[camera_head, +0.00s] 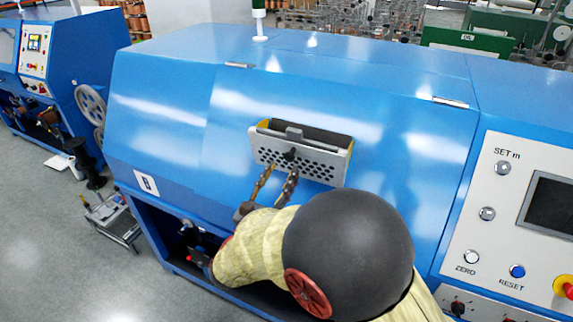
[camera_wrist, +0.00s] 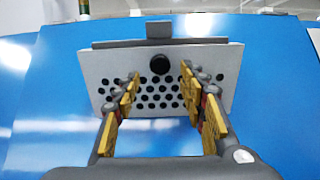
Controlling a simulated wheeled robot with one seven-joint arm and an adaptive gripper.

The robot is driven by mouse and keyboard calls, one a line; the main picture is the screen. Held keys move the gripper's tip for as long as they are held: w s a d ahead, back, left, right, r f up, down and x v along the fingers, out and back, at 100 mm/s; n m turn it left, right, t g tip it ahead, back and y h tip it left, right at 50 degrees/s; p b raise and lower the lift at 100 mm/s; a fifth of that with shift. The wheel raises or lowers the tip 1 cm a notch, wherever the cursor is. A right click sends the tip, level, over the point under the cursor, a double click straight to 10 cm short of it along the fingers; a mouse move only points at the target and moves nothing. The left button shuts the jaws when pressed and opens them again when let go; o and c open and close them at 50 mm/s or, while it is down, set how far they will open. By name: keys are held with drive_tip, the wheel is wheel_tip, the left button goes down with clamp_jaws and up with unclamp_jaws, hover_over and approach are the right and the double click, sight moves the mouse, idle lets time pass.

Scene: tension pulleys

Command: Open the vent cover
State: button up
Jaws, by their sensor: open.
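The vent cover (camera_head: 303,160) is a light grey plate with rows of round holes and a dark knob (camera_head: 289,154) near its top middle. It sits on the sloped blue front of the machine and leans outward at the top, with a gap behind it. In the wrist view the vent cover (camera_wrist: 222,66) and its black knob (camera_wrist: 160,64) face me. My gripper (camera_head: 279,172) is open in front of the cover's lower left part. In the wrist view its yellow-padded fingers (camera_wrist: 160,82) stand apart on either side of the knob, with nothing visible between them.
The blue machine (camera_head: 420,150) fills the middle. A control panel (camera_head: 520,220) with buttons and a screen is at the right. Another blue machine (camera_head: 85,50) and a small cart (camera_head: 112,218) stand at the left, with open grey floor (camera_head: 45,240) around them.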

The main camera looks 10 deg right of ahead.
drive_tip(key=v, duration=0.7)
drive_tip(key=shift+f, duration=0.15)
drive_tip(key=shift+s+a, duration=0.1)
drive_tip(key=shift+s, duration=0.05)
